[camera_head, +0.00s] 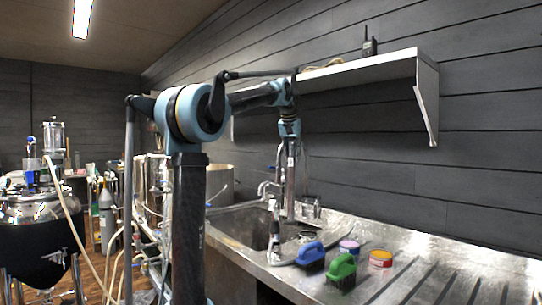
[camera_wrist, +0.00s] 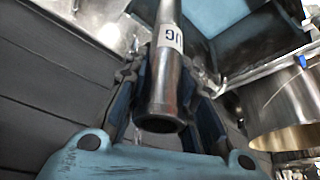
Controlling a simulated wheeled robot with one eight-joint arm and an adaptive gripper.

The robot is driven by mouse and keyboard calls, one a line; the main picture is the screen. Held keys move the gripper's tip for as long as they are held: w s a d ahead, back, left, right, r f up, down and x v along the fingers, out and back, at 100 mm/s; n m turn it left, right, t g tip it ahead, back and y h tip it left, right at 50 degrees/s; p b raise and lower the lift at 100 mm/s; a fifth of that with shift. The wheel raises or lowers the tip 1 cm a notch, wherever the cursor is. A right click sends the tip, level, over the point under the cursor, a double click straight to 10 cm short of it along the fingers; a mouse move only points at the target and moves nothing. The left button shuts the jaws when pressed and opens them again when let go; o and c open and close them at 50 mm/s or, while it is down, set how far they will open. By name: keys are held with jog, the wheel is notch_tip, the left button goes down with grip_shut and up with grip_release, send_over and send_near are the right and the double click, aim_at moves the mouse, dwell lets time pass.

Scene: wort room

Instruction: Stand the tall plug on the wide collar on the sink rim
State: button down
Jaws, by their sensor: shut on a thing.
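My gripper (camera_head: 289,132) is shut on a tall metal tube with a white label, the tall plug (camera_head: 291,185). The plug hangs nearly upright over the sink in the head view. In the wrist view, my gripper (camera_wrist: 158,72) has a finger on each side of the plug (camera_wrist: 160,100), and its label ends in "UG". The sink rim (camera_head: 325,262) is metal and runs along the front. I cannot pick out the wide collar for sure. A small dark metal round thing (camera_head: 307,236) at the basin's right edge is partly hidden behind a brush.
A blue brush (camera_head: 310,252) and a green brush (camera_head: 342,266) lie on the drainer. Behind them stand a purple-blue tub (camera_head: 349,246) and an orange-red tub (camera_head: 380,258). A wall shelf (camera_head: 370,72) hangs right of my arm. The ribbed drainer (camera_head: 440,280) is clear at right.

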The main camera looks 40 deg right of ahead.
jog(key=s+d+f+m, duration=0.1)
jog(key=s+d+m, duration=0.1)
jog(key=s, duration=0.6)
jog(key=shift+d+f+g+h, duration=0.3)
jog(key=shift+d+f, duration=0.05)
jog(key=shift+d, duration=0.1)
jog(key=shift+s+f, duration=0.1)
jog(key=shift+f, duration=2.15)
dwell(4.5)
